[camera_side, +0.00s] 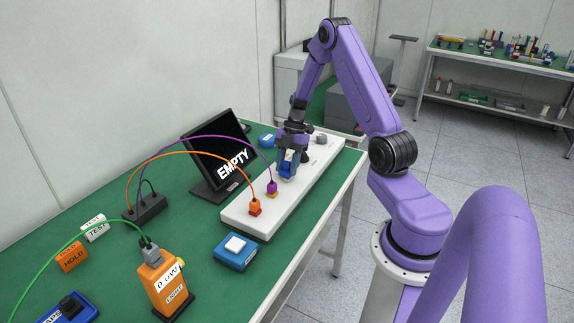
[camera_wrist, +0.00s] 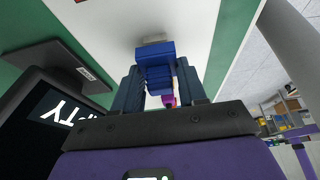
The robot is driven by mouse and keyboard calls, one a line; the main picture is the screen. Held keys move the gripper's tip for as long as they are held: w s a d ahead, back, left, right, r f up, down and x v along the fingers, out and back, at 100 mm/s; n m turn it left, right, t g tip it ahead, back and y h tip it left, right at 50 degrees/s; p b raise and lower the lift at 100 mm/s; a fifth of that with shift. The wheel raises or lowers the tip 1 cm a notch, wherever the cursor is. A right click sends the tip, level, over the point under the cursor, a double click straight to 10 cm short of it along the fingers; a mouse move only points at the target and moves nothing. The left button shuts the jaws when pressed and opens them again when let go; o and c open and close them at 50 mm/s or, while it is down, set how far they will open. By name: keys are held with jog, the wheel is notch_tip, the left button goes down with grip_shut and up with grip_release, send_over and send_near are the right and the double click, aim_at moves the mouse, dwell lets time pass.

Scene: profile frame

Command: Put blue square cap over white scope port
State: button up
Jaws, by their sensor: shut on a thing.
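My gripper (camera_side: 288,163) is shut on a blue square cap (camera_side: 287,172) above the long white panel (camera_side: 240,218). In the wrist view, the cap (camera_wrist: 155,53) sits between the two dark fingers of my gripper (camera_wrist: 157,75). A small whitish piece (camera_wrist: 153,41), likely the white scope port, shows just past the cap's far edge. The cap hides most of it, and I cannot tell if they touch. A purple plug (camera_side: 271,187) and an orange plug (camera_side: 255,207) stand in other ports nearer the panel's front end.
A black monitor (camera_side: 211,165) reading EMPTY stands left of the panel. A blue box with a white top (camera_side: 236,250) and an orange light meter (camera_side: 165,285) stand in front. Purple and orange cables arch from a black box (camera_side: 147,207). A grey knob (camera_side: 321,139) is behind my gripper.

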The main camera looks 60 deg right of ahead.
jog(key=shift+f, duration=0.85)
dwell(2.7)
jog(key=shift+r, duration=0.45)
dwell(0.4)
jog(key=shift+r, duration=1.95)
